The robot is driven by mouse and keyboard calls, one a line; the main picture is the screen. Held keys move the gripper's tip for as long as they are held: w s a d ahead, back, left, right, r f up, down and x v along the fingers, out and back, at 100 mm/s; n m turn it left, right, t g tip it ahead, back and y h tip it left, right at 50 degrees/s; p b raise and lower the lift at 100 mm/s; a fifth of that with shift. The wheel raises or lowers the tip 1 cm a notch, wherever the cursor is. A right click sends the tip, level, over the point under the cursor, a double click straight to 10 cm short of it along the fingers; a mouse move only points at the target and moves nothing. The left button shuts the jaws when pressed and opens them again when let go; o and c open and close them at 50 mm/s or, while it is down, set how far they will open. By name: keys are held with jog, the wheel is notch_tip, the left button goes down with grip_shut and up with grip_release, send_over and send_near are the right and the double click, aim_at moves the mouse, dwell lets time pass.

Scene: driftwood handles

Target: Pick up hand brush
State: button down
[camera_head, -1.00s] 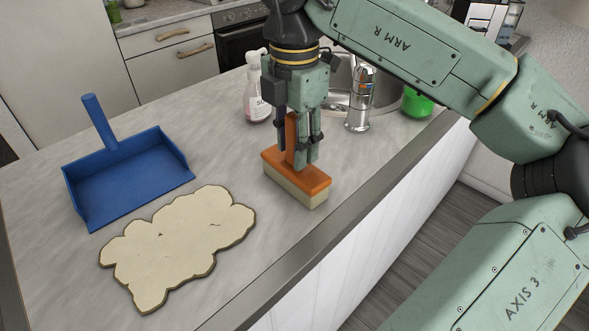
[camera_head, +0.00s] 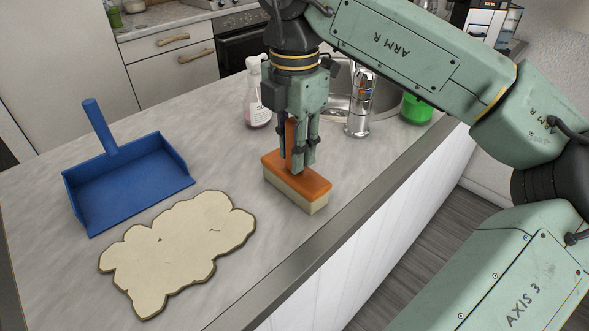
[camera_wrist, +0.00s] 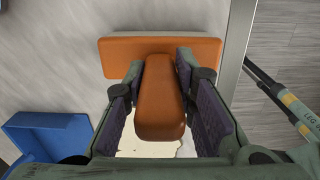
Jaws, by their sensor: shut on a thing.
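The hand brush (camera_head: 297,182) has an orange body, pale bristles underneath and an upright orange handle. It stands bristles down at the counter's right side, and I cannot tell whether it touches the counter. My gripper (camera_head: 300,160) points down from above with its fingers on both sides of the handle, shut on it. In the wrist view the brush handle (camera_wrist: 160,100) lies between the dark finger pads of my gripper (camera_wrist: 162,105). The wide brush body shows beyond it. The fingers hide part of the handle in the head view.
A blue dustpan (camera_head: 128,180) and a cream cloud-shaped flat piece (camera_head: 180,250) lie left of the brush on the counter (camera_head: 235,290). A soap bottle (camera_head: 257,100), a tap (camera_head: 359,105) and a green object (camera_head: 417,107) stand behind. The counter's right edge is close.

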aim_at(294, 120)
notch_tip(294, 120, up, 10)
jog(key=shift+b, duration=0.9)
jog(key=c, duration=1.9)
grip_release()
jog(key=c, duration=0.4)
jog(key=shift+c, duration=0.3)
